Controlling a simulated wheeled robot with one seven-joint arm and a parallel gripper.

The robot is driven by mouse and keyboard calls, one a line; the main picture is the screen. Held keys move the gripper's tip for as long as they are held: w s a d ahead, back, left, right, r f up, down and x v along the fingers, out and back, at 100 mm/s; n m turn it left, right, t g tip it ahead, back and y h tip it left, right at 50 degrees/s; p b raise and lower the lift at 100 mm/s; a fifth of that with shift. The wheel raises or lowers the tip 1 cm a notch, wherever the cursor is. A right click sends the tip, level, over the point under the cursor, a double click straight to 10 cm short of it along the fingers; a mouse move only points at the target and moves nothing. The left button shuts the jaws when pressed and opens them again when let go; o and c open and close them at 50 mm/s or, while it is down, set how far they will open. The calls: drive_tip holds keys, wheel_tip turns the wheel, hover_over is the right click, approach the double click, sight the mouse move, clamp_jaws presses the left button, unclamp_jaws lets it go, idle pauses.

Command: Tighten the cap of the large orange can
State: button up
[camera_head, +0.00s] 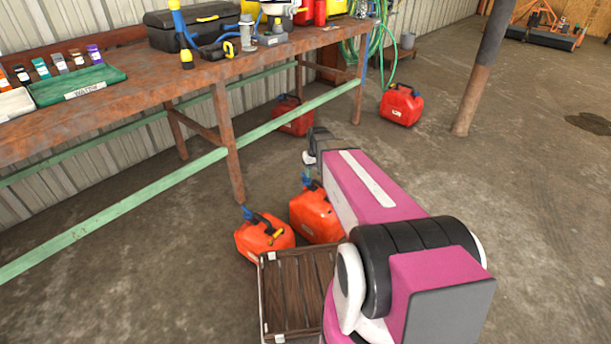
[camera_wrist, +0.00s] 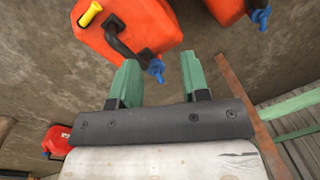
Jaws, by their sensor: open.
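Two orange cans with black handles and blue caps stand on the floor beside the bench leg: a left one (camera_head: 262,238) and a right one (camera_head: 318,217). I cannot tell surely which is the large one. In the wrist view, one orange can (camera_wrist: 150,25) with a yellow stopper (camera_wrist: 89,13) fills the upper left. Its blue cap (camera_wrist: 156,69) shows between the green fingers of my gripper (camera_wrist: 159,58), which is open and empty. Contact is not visible. The other orange can (camera_wrist: 226,8) with its blue cap (camera_wrist: 262,17) is at the upper right. In the head view my arm partly hides the right can.
A wooden crate (camera_head: 264,305) stands in front of the orange cans. A rusty workbench (camera_head: 150,92) with a green rail (camera_head: 130,205) is at left. Two red cans (camera_head: 401,105) (camera_head: 292,118) stand farther back.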

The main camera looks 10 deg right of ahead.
drive_tip(key=w+d+f+n+y, duration=0.1)
drive_tip(key=w+f, duration=0.2)
drive_tip(key=w, duration=0.7)
drive_tip(key=w+d+f+n, duration=0.1)
drive_tip(key=w+f, duration=0.3)
drive_tip(key=w, duration=0.6)
drive_tip(key=f, duration=0.3)
drive_tip(key=a+f, duration=0.1)
drive_tip(key=f, duration=0.3)
drive_tip(key=a+f, duration=0.1)
drive_tip(key=f, duration=0.2)
drive_tip(key=shift+s+a+f, duration=0.1)
drive_tip(key=shift+s+f, duration=0.05)
drive_tip(key=shift+f, duration=0.1)
clamp_jaws()
